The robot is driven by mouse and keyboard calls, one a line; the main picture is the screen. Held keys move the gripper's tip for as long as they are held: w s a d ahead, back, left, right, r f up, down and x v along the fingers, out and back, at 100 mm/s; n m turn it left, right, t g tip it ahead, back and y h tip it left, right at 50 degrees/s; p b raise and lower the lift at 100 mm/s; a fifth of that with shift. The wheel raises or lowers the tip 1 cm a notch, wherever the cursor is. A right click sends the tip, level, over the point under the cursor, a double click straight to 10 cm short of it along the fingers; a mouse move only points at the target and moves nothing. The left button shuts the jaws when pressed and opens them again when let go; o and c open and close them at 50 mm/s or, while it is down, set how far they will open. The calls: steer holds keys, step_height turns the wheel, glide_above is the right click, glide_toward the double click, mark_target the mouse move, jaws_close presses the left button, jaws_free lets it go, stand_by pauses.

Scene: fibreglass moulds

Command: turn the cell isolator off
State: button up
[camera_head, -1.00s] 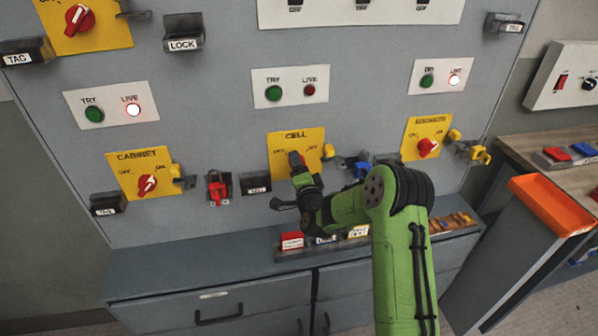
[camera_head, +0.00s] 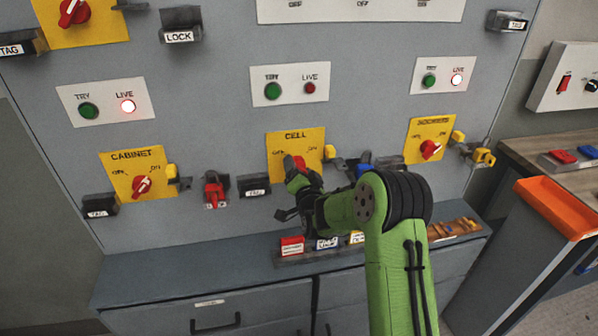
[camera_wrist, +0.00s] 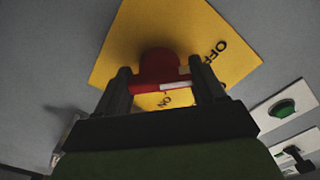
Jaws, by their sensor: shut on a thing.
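The cell isolator is a red rotary knob (camera_head: 300,162) on a yellow plate (camera_head: 313,139) marked CELL, OFF and ON, at the middle of the grey panel. My gripper (camera_head: 296,174) is at this knob and covers part of it. In the wrist view my gripper (camera_wrist: 161,72) has one finger on each side of the red knob (camera_wrist: 158,62) and is shut on it. A white mark shows on the knob; I cannot tell for sure which label it points to. The cell LIVE lamp (camera_head: 309,88) is dark red, unlit, beside a green TRY button (camera_head: 272,91).
The cabinet isolator (camera_head: 141,185) is at left and the sockets isolator (camera_head: 430,149) at right; both their LIVE lamps are lit. A red padlock (camera_head: 214,192) hangs left of the cell plate. A ledge with tags (camera_head: 292,246) lies below. An orange-topped bin (camera_head: 556,206) stands at right.

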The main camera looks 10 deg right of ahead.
steer(key=shift+f, duration=0.1)
steer(key=o, duration=1)
steer(key=shift+s, duration=0.1)
steer(key=s, duration=1.5)
steer(key=shift+s, duration=0.3)
steer(key=s+r+n+g+p, duration=0.65)
steer(key=s+r+g, duration=0.25)
steer(key=s+r, duration=0.55)
steer(key=s+g, duration=0.1)
steer(key=s, duration=0.4)
steer(key=s+n+g, duration=0.1)
steer(key=s, duration=0.3)
steer(key=s+n+g, duration=0.1)
steer(key=s, duration=0.4)
steer(key=shift+s+f+p, duration=0.1)
steer(key=shift+s+p, duration=0.25)
steer(key=shift+p, duration=0.05)
